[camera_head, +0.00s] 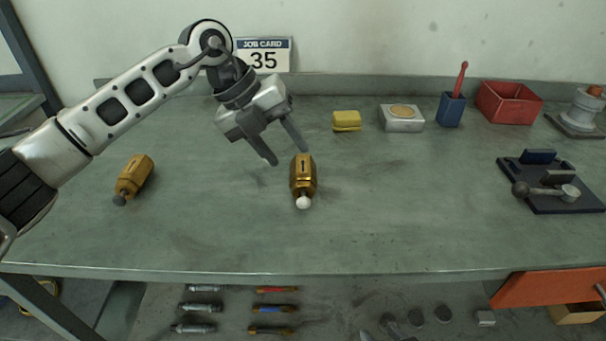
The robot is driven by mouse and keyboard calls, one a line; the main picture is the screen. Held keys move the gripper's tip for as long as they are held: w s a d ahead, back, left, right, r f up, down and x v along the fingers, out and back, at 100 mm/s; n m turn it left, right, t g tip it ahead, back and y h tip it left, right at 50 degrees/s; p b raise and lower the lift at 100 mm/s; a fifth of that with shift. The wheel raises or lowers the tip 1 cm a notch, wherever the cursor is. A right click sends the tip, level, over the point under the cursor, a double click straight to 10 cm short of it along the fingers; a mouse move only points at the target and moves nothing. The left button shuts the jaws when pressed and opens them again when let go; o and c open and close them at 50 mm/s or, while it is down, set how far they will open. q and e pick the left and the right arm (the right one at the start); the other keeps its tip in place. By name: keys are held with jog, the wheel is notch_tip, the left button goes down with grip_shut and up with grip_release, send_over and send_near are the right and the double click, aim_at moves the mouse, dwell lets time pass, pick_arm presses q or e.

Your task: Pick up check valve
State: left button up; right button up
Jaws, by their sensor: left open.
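A brass valve body (303,172) with a black arrow mark and a white rounded end lies on the green bench in the middle. A second brass valve body (136,175) with a dark grey end lies on the bench to the left. Which of them is the check valve I cannot tell for certain; the arrow is on the middle one. My left gripper (288,157) is open and empty, with its fingers pointing down just above and to the left of the middle valve. It appears apart from the valve. My right gripper is not in view.
A yellow sponge (346,121), a grey box (402,118), a blue cup (451,109) and a red bin (508,102) stand along the back. A dark fixture with a lever (550,183) is at right. A job card (264,55) stands behind. The front middle is clear.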

aim_at(297, 165)
pick_arm(q)
jog(key=x, duration=0.3)
jog(key=shift+s+d+f+p, duration=0.1)
jog(key=shift+d+f+p, duration=0.05)
jog(key=shift+f+p, duration=0.2)
jog(key=shift+d+f, duration=0.15)
jog(key=shift+f, duration=0.25)
jog(key=c, duration=0.7)
jog(key=shift+r, duration=0.1)
jog(key=shift+r, duration=0.1)
